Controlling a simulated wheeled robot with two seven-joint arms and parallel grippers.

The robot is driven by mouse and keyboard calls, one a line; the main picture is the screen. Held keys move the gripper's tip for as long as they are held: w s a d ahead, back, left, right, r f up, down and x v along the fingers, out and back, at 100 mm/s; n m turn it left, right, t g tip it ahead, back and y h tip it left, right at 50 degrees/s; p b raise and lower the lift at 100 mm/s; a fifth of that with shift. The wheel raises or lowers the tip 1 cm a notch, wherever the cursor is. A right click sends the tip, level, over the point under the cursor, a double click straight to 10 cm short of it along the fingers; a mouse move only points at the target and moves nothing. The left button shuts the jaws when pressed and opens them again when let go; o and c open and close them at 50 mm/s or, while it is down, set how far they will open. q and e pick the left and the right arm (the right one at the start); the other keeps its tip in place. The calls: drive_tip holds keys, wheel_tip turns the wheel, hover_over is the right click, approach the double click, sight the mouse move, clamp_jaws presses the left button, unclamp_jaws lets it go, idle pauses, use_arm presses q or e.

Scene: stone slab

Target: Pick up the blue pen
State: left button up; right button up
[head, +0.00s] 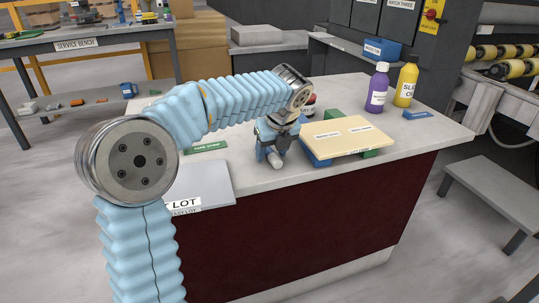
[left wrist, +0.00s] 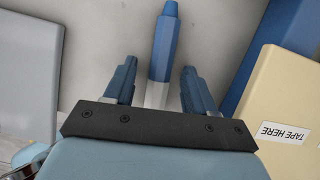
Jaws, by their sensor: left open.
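The blue pen (left wrist: 164,45) lies on the pale stone slab (head: 240,168). In the left wrist view its blue part points away from my gripper and its whitish part runs back between the fingers. My left gripper (left wrist: 156,85) is open, with one finger on each side of the pen and a gap visible on both sides. In the head view the gripper (head: 272,148) is low over the slab, and a pale rounded end, likely the pen's, shows below it. The rest of the pen is hidden there by the gripper. My right gripper is not in view.
A cream board (head: 350,138) on blue and green blocks lies close right of the gripper. A grey panel (head: 203,183) lies to the left. A purple bottle (head: 377,90) and a yellow bottle (head: 406,85) stand at the back right. The slab's front edge is near.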

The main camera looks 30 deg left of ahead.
use_arm(q)
clamp_jaws()
idle(0.3)
